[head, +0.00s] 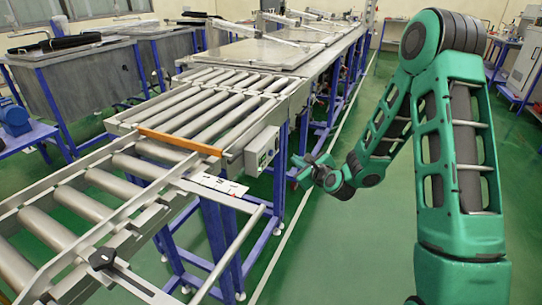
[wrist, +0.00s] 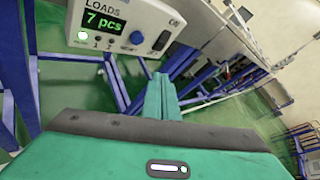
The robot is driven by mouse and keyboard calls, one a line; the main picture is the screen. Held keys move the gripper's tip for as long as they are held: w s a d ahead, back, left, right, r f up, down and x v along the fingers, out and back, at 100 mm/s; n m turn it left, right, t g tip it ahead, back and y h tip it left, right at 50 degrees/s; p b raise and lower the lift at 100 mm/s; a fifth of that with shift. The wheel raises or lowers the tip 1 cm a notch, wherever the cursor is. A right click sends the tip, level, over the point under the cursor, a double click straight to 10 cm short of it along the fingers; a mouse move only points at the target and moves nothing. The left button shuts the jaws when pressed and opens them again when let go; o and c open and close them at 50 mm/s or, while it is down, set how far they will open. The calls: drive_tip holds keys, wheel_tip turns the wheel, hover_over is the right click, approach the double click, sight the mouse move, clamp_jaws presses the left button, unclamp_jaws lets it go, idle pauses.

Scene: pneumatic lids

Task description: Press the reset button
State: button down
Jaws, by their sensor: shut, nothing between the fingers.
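A pale control box (head: 262,150) is fixed to the side of the roller conveyor. The reset label is too small to read. My gripper (head: 303,163) is shut and empty, right of the box and apart from it. Its green fingers (wrist: 161,78) point forward, below the box's right end in the wrist view.
The roller conveyor (head: 190,115) runs along the left on blue legs, with an orange bar (head: 180,141) across it. A white plate (head: 216,184) juts from its near side. Grey tanks (head: 90,85) stand behind. Green floor (head: 325,240) is open right of the conveyor.

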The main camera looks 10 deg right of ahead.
sight(271, 153)
drive_tip(key=shift+w+a, duration=0.85)
drive_tip(key=shift+a, duration=0.35)
drive_tip(key=shift+w+a, duration=0.85)
drive_tip(key=shift+a, duration=0.3)
idle(0.3)
drive_tip(key=shift+w+a+r, duration=0.1)
drive_tip(key=shift+w+a, duration=0.05)
drive_tip(key=shift+a, duration=0.2)
drive_tip(key=shift+w+a, duration=0.3)
drive_tip(key=shift+a, duration=0.15)
idle(1.1)
drive_tip(key=shift+s+d, duration=0.1)
drive_tip(key=shift+d, duration=0.05)
drive_tip(key=shift+s+d, duration=0.45)
drive_tip(key=shift+d, duration=0.15)
